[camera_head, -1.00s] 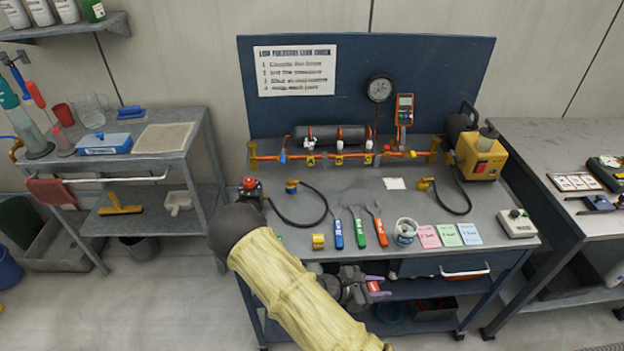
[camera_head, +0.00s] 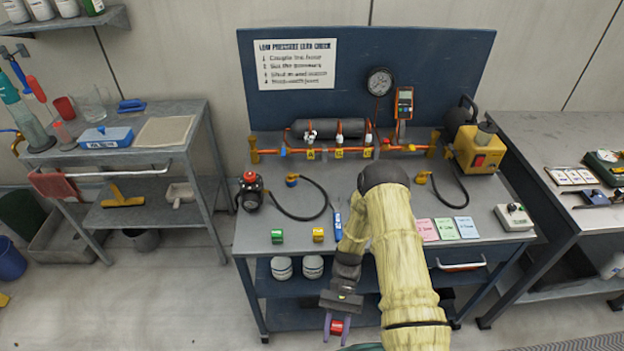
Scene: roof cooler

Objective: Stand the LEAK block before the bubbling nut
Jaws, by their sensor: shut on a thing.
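My gripper (camera_head: 337,328) is low in front of the bench, beyond its front edge, pointing down. It is shut on a small red block (camera_head: 337,326); its lettering cannot be read. A green block (camera_head: 277,236) and a yellow block (camera_head: 318,235) stand near the bench's front edge. The orange pipe (camera_head: 290,151) runs along the back of the bench, with yellow tags marking its nuts, among them tag A (camera_head: 311,154). Whitish patches show near the fittings, but I cannot tell which nut bubbles. My arm hides most of the wrenches and the pot.
On the bench (camera_head: 265,217) are a black hose (camera_head: 305,215), a red-topped bottle (camera_head: 250,192), coloured cards (camera_head: 445,229) and a yellow pump (camera_head: 480,150). A shelf with white tubs (camera_head: 312,266) is below.

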